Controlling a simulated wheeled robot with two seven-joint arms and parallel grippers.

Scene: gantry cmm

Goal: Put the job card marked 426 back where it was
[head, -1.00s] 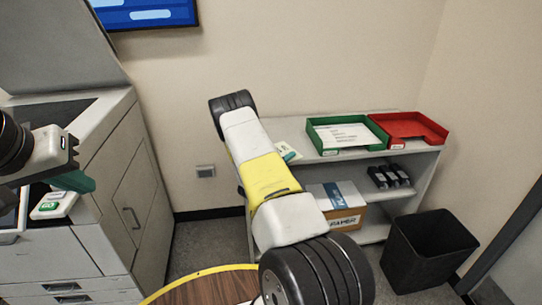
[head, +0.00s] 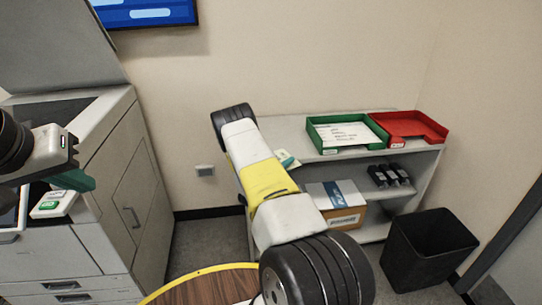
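No card with a readable 426 shows. A white sheet (head: 345,134) with handwriting-like lines lies in the green tray (head: 318,146), too small to read. A small white and green item (head: 287,159) lies at the left of the shelf top, partly hidden by my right arm. My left gripper (head: 75,181) is at the left edge, with teal fingertips in front of the grey machine; I cannot tell whether it is open or shut. My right arm crosses the middle of the view, and its gripper is not visible.
A grey shelf unit (head: 425,149) holds the green tray, a red tray (head: 408,127), a cardboard box (head: 346,219) and dark items. A black bin (head: 430,250) stands at its right. A grey copier-like machine (head: 153,220) is left. A round wooden table edge (head: 205,285) is in front.

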